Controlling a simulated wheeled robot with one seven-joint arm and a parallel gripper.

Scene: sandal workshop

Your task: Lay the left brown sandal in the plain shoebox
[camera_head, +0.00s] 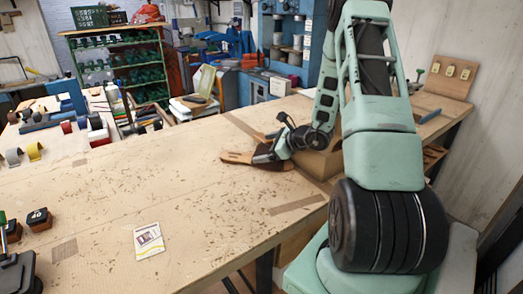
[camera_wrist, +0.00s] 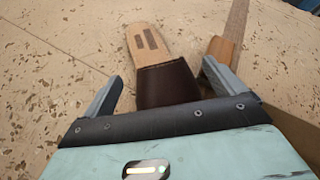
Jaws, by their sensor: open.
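A brown sandal (camera_wrist: 148,45) with a tan sole and a dark brown strap lies flat on the workbench. It also shows in the head view (camera_head: 235,157), partly covered by my gripper (camera_head: 272,152). In the wrist view my open gripper (camera_wrist: 162,72) has one finger on each side of the strap, with gaps visible. A tan-brown piece (camera_wrist: 222,50), perhaps another sandal, lies beside the right finger, partly hidden. A plain brown cardboard box (camera_head: 322,162) stands right of my gripper, mostly hidden behind my arm. I cannot see inside it.
The workbench (camera_head: 190,215) is mostly clear in the middle and front. A small printed card (camera_head: 149,241) lies near its front edge. Dark stamp-like blocks (camera_head: 39,219) stand at the left. A board with switches (camera_head: 450,75) stands at the back right.

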